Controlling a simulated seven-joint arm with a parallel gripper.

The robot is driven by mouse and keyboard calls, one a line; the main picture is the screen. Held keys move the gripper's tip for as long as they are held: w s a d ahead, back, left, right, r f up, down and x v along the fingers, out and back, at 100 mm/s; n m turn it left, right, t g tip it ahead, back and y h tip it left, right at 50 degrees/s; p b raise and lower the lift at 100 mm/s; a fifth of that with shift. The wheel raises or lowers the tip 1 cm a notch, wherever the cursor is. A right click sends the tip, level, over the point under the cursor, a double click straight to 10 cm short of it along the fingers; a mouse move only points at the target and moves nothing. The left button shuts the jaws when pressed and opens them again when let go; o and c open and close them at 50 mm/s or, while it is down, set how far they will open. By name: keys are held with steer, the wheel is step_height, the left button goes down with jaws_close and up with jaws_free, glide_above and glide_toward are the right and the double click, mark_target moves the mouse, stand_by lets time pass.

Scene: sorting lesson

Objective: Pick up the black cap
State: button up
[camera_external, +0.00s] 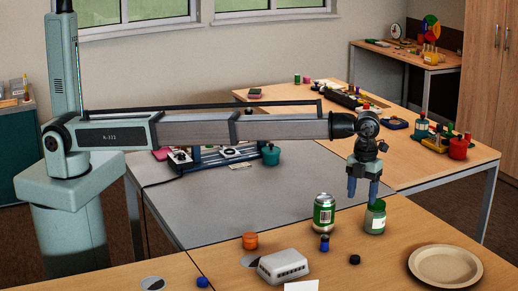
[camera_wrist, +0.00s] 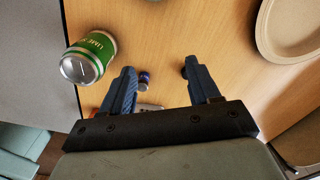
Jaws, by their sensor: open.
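The black cap (camera_external: 355,260) is a small, low, dark disc on the wooden table, between the blue bottle-like piece and the round plate in the external view. In the wrist view, a dark round spot that looks like the black cap (camera_wrist: 184,72) shows at the inner side of the right finger, which partly hides it. My gripper (camera_external: 362,197) points down, open and empty, above the table and farther back than the cap.
A green can (camera_external: 324,214) and a green jar (camera_external: 375,218) stand close to my fingers. A small blue piece (camera_external: 325,243), white box (camera_external: 283,266), orange pot (camera_external: 250,241) and blue cap (camera_external: 202,283) lie to the left. A beige plate (camera_external: 445,265) lies right.

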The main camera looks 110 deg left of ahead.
steer(key=m, duration=0.2)
glide_toward(355, 257)
steer(key=f, duration=0.3)
steer(key=shift+d, duration=0.3)
steer(key=shift+a+f, duration=0.2)
steer(key=shift+f, duration=2.55)
steer(key=shift+c, duration=0.2)
jaws_close()
